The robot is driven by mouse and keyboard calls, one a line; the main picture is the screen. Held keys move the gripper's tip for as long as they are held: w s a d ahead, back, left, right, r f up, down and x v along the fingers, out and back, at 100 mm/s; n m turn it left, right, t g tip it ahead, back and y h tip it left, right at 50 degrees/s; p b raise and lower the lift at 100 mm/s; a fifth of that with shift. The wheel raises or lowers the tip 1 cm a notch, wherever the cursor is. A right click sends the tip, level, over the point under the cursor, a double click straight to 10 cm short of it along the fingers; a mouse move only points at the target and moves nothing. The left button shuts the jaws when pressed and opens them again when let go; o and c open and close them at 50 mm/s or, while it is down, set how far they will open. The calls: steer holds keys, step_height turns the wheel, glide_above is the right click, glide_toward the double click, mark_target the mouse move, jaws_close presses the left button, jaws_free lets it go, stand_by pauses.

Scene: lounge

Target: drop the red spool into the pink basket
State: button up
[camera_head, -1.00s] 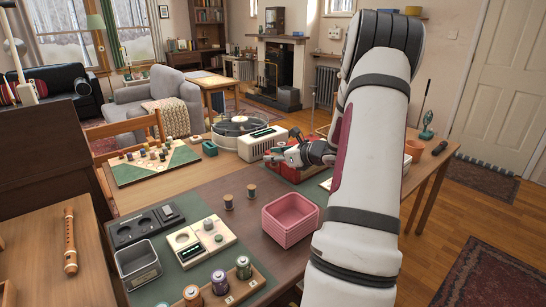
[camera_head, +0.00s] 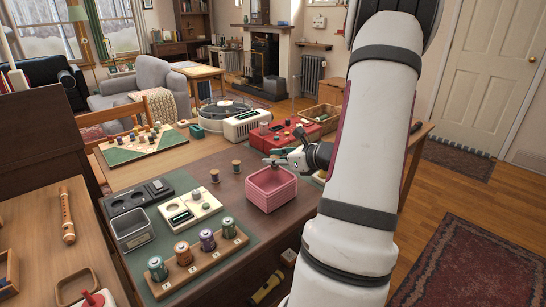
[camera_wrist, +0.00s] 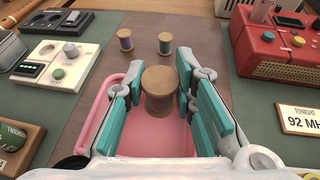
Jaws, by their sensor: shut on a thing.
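My gripper (camera_head: 279,159) is over the pink basket (camera_head: 271,197) on the dark table in the head view. In the wrist view its teal finger pads (camera_wrist: 159,82) are shut on a spool (camera_wrist: 158,94). The spool's wooden top faces the camera, its side looks brown, and little of any red thread can be made out. The spool is held upright over the basket (camera_wrist: 96,108), whose pink floor and left rim show below and beside it. The spool is too small to make out in the head view.
Two other wooden spools (camera_wrist: 125,40) (camera_wrist: 165,44) stand on the table beyond the basket. A red box with knobs (camera_wrist: 275,46) is at the right.

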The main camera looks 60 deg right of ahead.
mark_target(279, 169)
steer(key=shift+f+b, duration=1.05)
steer(key=shift+f, duration=0.85)
steer(key=o, duration=1)
steer(key=shift+c, duration=0.2)
steer(key=shift+r, duration=0.1)
steer(key=d+v, duration=0.1)
steer(key=v, duration=1)
steer(key=shift+s+a, duration=0.45)
steer(key=shift+r, duration=0.1)
